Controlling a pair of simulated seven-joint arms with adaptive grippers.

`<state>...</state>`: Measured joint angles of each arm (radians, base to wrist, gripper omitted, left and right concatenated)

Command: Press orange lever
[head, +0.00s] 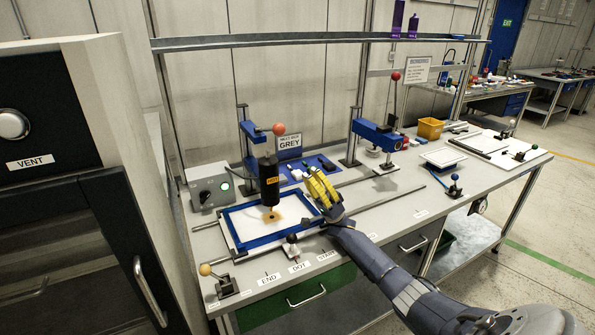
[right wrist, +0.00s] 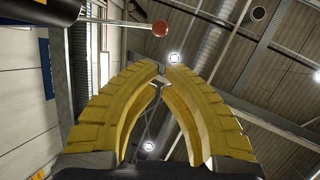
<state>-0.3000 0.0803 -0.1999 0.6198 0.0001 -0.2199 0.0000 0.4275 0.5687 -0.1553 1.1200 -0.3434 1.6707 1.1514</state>
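The orange ball (head: 278,129) of the lever sits on a thin metal rod, joined to a blue press head (head: 250,131) on a post at the left of the bench. A black cylinder (head: 269,183) with an orange label hangs below it over a blue frame. My right gripper (head: 322,188), with yellow fingers, is right of the cylinder and lower than the ball, apart from both. In the right wrist view the fingertips (right wrist: 162,72) come together with nothing between them. The ball (right wrist: 160,29) and its rod show beyond the fingertips there. My left gripper is not in view.
A blue-rimmed white frame (head: 237,246) lies on the bench under the cylinder. A grey control box (head: 210,188) stands at left. Small ball-topped levers line the front edge. A dark cabinet (head: 60,190) fills the far left.

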